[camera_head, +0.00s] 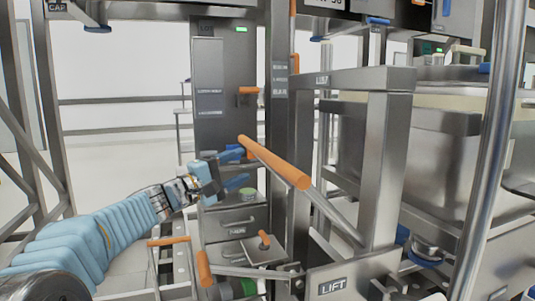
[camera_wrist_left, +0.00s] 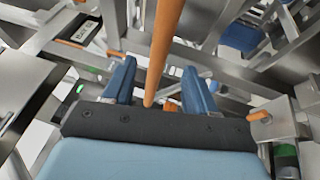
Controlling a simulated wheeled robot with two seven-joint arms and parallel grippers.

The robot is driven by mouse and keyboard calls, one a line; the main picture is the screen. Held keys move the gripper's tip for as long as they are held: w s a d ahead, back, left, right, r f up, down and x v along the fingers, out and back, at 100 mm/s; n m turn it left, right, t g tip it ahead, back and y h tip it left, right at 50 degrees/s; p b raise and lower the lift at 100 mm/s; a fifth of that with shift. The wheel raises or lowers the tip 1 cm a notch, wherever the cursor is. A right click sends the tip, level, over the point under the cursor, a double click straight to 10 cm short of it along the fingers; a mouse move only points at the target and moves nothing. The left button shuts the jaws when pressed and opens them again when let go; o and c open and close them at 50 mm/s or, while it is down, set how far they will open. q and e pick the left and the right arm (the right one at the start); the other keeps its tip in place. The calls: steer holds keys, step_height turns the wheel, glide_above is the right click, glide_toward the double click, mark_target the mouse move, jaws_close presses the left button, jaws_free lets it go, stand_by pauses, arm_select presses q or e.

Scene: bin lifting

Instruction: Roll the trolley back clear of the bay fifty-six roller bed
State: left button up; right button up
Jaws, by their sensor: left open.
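An orange handle bar (camera_head: 274,163) slopes down to the right on a steel frame marked LIFT (camera_head: 333,286); I cannot tell for sure that this frame is the trolley. My left gripper (camera_head: 238,168) is open, its two blue fingers close to the bar's far left end. In the left wrist view the orange bar (camera_wrist_left: 164,40) runs between the spread blue fingers of the gripper (camera_wrist_left: 158,70), with gaps on both sides, so it is not clasped. My right gripper is not in view. No bay fifty-six roller bed can be made out with certainty.
A large steel bin (camera_head: 412,145) stands at the right behind the frame's post. A grey cabinet (camera_head: 224,90) with a green light stands behind my gripper, with drawers (camera_head: 235,222) below. A shiny vertical pole (camera_head: 487,150) crosses the right side. Pale floor is open at left.

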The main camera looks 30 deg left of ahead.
mark_target(259, 156)
arm_select(q)
steer(key=p+x, duration=0.2)
steer(key=x, duration=0.6)
steer(key=shift+w+r, duration=0.15)
steer(key=shift+w+d, duration=0.15)
steer(key=shift+w, duration=0.35)
jaws_close()
